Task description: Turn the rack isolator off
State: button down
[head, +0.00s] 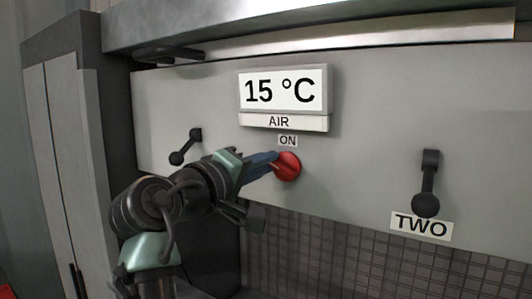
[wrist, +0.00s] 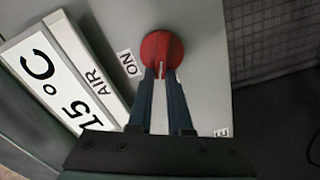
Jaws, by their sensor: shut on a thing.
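The rack isolator is a red round knob (head: 289,166) on the grey panel, below the "ON" label (head: 288,141). In the wrist view the red knob (wrist: 161,50) shows a raised grip, and the "ON" label (wrist: 128,63) is to its left. My gripper (head: 275,160) reaches the knob from the left in the head view. Its two blue fingers (wrist: 161,78) are shut on the knob's grip. The fingertips partly cover the grip.
A display (head: 283,90) reads 15 °C, with "AIR" below it. A black lever (head: 186,147) is at left, and another black lever (head: 429,183) hangs above the "TWO" label (head: 421,226). A dark mesh (head: 350,255) lies below the panel.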

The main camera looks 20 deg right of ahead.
jog(key=n+p, duration=0.1)
jog(key=n, duration=0.1)
jog(key=n+p, duration=0.1)
jog(key=n, duration=0.1)
jog(key=shift+w+a+f+n, duration=0.1)
jog(key=shift+f+n, duration=0.3)
jog(key=shift+f, duration=0.1)
dwell(0.3)
jog(key=c, duration=0.8)
grip_release()
jog(key=shift+c, duration=0.2)
jog(key=shift+a, duration=0.1)
jog(key=b+v, duration=0.6)
jog(key=v, duration=0.7)
